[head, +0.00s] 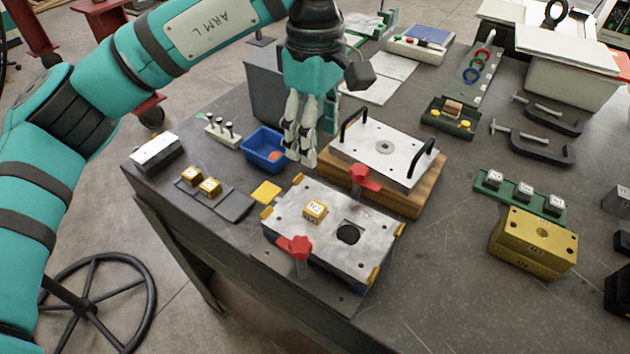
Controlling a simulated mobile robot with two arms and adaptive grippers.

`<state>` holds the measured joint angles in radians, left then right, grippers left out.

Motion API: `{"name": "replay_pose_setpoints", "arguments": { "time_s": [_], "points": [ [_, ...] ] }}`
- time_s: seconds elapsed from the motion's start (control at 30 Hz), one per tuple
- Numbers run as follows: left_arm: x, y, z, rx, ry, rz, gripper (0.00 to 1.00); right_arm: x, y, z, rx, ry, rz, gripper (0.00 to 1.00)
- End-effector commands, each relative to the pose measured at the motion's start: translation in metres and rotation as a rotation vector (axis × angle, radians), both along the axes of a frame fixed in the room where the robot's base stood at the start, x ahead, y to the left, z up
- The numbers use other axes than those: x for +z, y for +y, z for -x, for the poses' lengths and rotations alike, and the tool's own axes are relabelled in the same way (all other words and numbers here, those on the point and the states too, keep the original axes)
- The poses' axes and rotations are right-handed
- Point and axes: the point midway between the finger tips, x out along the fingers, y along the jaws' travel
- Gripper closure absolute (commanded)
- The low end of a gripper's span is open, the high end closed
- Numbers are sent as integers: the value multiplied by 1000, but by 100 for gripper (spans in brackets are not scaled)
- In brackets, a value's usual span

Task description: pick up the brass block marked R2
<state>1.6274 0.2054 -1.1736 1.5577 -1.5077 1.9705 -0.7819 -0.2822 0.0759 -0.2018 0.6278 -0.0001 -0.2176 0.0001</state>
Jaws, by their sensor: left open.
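Three small brass-coloured blocks with white marked tops are in view, but their markings are too small to read surely, so I cannot tell which is R2. One small brass block (315,211) sits on the metal mould base (372,258), left of its round dark hole. Two more brass blocks, a left one (191,175) and a right one (210,187), sit on a dark grey holder (235,206). My left gripper (301,158) is open and empty, pointing down above the table, behind the mould base. My right gripper is not in view.
Red clamps (297,247) (363,178) stand by the mould base. A handled plate (384,150) lies on a wooden board just right of my left gripper. A blue bin (265,148) is to its left. A large brass block (533,240) is at right; the table between is clear.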

Motion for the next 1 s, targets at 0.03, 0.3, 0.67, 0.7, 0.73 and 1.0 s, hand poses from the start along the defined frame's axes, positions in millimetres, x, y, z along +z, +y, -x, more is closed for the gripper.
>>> {"name": "replay_pose_setpoints", "arguments": {
  "time_s": [0.03, 0.3, 0.67, 0.7, 0.73, 1.0],
  "points": [
    [1, 1, 0, -1, -4, -7, 40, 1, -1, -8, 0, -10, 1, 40],
    [-39, 3, 0, 0, -1, -15, 40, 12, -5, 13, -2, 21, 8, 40],
    [-108, 2, 1, 1, -3, -11, 40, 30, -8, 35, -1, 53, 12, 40],
    [-113, 2, 1, 1, -3, -12, 40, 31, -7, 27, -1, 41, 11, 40],
    [-115, 2, 0, 1, -4, -12, 40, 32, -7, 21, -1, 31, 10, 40],
    [-137, 2, -3, 2, -1, -12, 40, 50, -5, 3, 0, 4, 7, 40]
  ]
}}
